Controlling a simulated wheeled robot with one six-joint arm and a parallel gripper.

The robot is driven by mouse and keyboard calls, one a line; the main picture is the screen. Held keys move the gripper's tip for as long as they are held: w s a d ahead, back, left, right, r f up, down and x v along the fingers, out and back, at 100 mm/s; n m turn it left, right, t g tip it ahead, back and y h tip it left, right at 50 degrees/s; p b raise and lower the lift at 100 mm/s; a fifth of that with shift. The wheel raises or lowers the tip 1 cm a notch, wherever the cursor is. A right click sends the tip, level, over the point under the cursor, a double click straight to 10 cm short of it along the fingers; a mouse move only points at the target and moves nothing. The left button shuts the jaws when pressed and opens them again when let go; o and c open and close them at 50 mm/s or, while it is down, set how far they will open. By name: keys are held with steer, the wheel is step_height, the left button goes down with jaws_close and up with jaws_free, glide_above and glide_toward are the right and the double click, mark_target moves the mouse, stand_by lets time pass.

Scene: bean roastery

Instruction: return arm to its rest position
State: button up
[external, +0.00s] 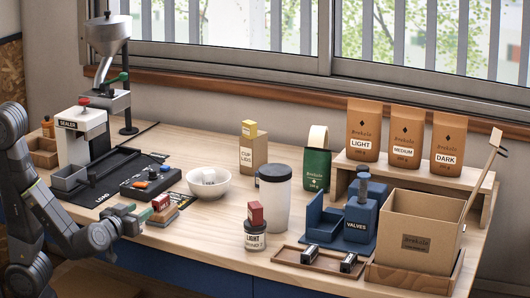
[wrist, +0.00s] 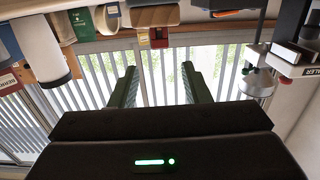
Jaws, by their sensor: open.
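My arm (external: 32,225) reaches in from the left in the external view, folded low at the bench's front left edge. My gripper (external: 136,216) is at that edge, close to a small stack of red-topped blocks or cards; I cannot tell if they touch. In the wrist view my gripper (wrist: 160,85) shows two dark green fingers spread apart with nothing between them. The wrist picture is upside down, with the window behind the fingers and bench items along the top.
The sealer (external: 82,137) and a funnel machine (external: 108,45) stand behind my gripper. A white bowl (external: 208,187), a lidded white canister (external: 275,203) and a cardboard box (external: 421,228) stand to the right. Bare wood (external: 200,240) lies at the front.

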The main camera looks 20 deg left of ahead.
steer(key=b, duration=0.1)
glide_toward(166, 194)
steer(key=shift+w+a+f, duration=0.1)
steer(key=shift+w+a, duration=0.1)
steer(key=shift+w, duration=0.7)
steer(key=w, duration=0.2)
steer(key=w+b, duration=0.1)
steer(key=w, duration=0.2)
steer(key=shift+w+f+b, duration=0.3)
steer(key=shift+w+b, duration=0.05)
steer(key=shift+w, duration=0.05)
step_height(166, 194, up, 11)
steer(key=p, duration=0.5)
steer(key=w+d+r+p, duration=0.1)
steer(key=w+d+r, duration=0.1)
steer(key=d, duration=0.7)
steer(key=w+d+r+p, duration=0.1)
steer(key=w+d+r, duration=0.2)
steer(key=d, duration=0.6)
steer(key=shift+w+d, duration=0.35)
steer(key=shift+w, duration=0.4)
